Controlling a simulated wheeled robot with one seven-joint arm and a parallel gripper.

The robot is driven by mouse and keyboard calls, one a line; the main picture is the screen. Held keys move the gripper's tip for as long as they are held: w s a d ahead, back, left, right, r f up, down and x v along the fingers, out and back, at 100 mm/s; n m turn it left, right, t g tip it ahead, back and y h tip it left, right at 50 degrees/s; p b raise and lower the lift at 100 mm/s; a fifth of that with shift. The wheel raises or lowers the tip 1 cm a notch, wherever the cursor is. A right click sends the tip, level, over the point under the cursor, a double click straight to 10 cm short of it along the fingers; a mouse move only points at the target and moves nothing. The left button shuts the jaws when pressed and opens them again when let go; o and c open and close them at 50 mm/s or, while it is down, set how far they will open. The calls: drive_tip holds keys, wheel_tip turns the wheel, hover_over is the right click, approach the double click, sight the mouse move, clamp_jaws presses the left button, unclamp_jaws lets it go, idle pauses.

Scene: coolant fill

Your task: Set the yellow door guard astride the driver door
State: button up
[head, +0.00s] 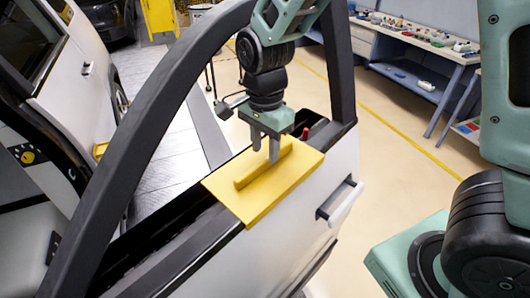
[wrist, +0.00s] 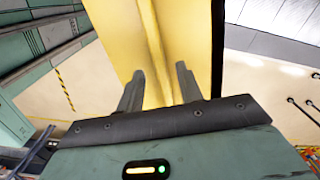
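The yellow door guard (head: 262,190) is a flat plate with a raised rib along its top. It lies across the top edge of the white driver door (head: 300,220), above the door handle, slightly tilted in the head view. Whether it touches the door all along, and what is under it, is hidden. My gripper (head: 266,150) points down at the rib. In the wrist view my gripper's two fingers (wrist: 158,85) stand apart, one on each side of the rib, with gaps visible between fingers and rib, so it looks open. The guard's yellow plate (wrist: 112,45) fills the middle there.
The door's black window frame (head: 178,85) arches up left of and behind my gripper. A small red piece (head: 305,133) shows on the door beside the guard. The white car body (head: 75,95) is at left. A workbench (head: 420,55) stands far right, with open floor between.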

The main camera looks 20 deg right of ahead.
sight(265, 159)
wheel_tip(265, 159, up, 6)
drive_tip(key=shift+s+f+b, duration=0.1)
drive_tip(key=shift+f+b, duration=0.05)
drive_tip(key=shift+b, duration=0.55)
drive_tip(key=s+a+f+n, duration=0.1)
drive_tip(key=s+a+n, duration=0.1)
drive_tip(key=s+n, duration=0.7)
drive_tip(key=s+a+f+n, duration=0.2)
drive_tip(key=s+a+n, duration=0.1)
drive_tip(key=s+n, duration=0.7)
drive_tip(key=shift+s+n+y, duration=0.2)
drive_tip(key=shift+n+y, duration=0.1)
drive_tip(key=shift+n, duration=0.9)
drive_tip(key=shift+f, duration=0.1)
